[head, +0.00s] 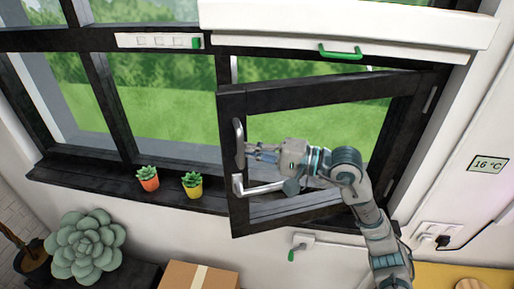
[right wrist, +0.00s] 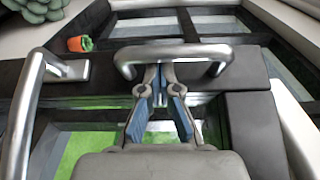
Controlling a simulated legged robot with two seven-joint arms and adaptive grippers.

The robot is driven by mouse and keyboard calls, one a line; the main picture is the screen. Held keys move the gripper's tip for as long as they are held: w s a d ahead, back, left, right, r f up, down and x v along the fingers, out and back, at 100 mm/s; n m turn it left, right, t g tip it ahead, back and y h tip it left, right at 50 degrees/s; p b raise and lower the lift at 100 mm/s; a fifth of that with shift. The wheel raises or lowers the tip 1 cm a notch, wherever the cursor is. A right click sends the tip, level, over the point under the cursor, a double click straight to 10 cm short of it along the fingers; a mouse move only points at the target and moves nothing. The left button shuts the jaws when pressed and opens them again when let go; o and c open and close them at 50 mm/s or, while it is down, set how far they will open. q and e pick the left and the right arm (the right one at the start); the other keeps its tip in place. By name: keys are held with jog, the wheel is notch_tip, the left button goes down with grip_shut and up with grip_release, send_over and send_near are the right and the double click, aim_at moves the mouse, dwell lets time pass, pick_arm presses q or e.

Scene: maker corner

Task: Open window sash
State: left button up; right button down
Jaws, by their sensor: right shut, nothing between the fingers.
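The dark-framed window sash (head: 232,205) stands ajar, its left edge swung into the room and its hinges on the right. Its left stile carries a curved grey pull handle (head: 238,143) and, lower, a grey lever handle (head: 262,188) pointing right. My right gripper (head: 254,151) is at the left stile beside the pull handle, above the lever. In the right wrist view its fingertips (right wrist: 159,80) are together with nothing between them, close to a grey bar handle (right wrist: 172,53); whether they touch it I cannot tell. My left gripper is not in view.
Two small potted succulents, orange (head: 148,181) and yellow (head: 192,186), stand on the sill left of the sash. A large succulent (head: 85,243) and a cardboard box (head: 199,275) are below. A white blind (head: 345,22) with a green handle (head: 340,53) hangs above.

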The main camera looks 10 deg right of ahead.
jog(key=shift+d, duration=0.1)
jog(key=shift+s+d, duration=0.1)
jog(key=s+d+n+g+y+b, duration=0.1)
jog(key=s+b, duration=0.4)
jog(key=s, duration=0.6)
jog(key=d+n+g, duration=0.1)
jog(key=d+g, duration=0.1)
jog(key=shift+d+n+g, duration=0.25)
jog(key=shift+n+g, duration=0.05)
jog(key=shift+g, duration=0.1)
jog(key=shift+s, duration=0.1)
